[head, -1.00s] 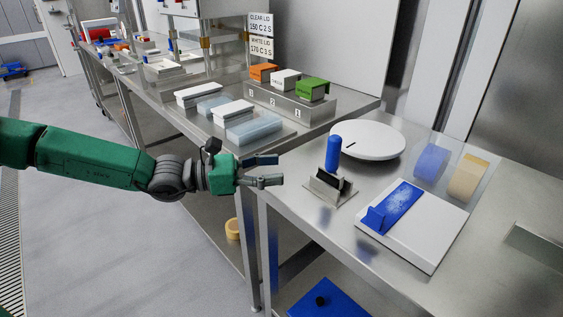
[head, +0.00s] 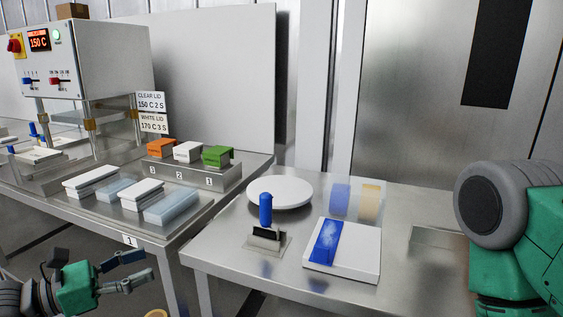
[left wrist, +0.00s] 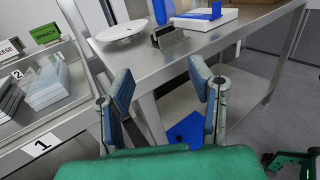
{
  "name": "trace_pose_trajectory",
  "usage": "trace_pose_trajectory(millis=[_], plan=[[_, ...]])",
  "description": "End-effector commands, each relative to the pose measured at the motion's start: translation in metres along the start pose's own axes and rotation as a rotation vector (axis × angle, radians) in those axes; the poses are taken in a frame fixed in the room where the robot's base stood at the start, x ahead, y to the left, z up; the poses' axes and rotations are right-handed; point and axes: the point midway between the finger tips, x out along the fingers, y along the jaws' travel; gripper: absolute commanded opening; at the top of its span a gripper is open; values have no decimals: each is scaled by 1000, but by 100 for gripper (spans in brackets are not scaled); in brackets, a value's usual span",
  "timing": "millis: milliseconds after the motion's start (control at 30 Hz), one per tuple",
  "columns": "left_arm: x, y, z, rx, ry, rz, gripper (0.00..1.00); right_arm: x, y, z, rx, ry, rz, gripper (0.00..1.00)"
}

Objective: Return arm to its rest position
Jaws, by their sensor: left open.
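My left gripper (head: 138,268) is at the lower left of the head view, low in front of the gap between the two steel tables. Its fingers are apart with nothing between them. In the left wrist view the same open fingers (left wrist: 166,100) show, with table edge and floor beyond them. A green and grey part of my own body (head: 510,235) fills the right edge of the head view.
The right table (head: 210,258) holds a white round plate (head: 290,193), a blue-handled tool (head: 265,210) in a holder and a white board (head: 362,263). The left table holds several lidded trays (head: 90,182), a stepped stand (head: 195,175) and a sealing machine (head: 85,55).

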Motion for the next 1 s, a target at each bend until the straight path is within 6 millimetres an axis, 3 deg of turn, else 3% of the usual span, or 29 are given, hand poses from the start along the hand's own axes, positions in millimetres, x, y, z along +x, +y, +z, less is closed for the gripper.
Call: trace_pose_trajectory(millis=[367,567,733,867,1000], plan=[[13,-42,-48,52,140,-133,48,0,1,0,2,0,1,0],[19,-90,-91,125,277,-269,48,0,1,0,1,0,1,0],[15,-149,-145,251,454,-456,48,0,0,0,1,0,1,0],[-16,-211,-205,454,651,-704,48,0,0,0,1,0,1,0],[-76,-250,-261,761,830,-1001,48,0,1,0,2,0,1,0]])
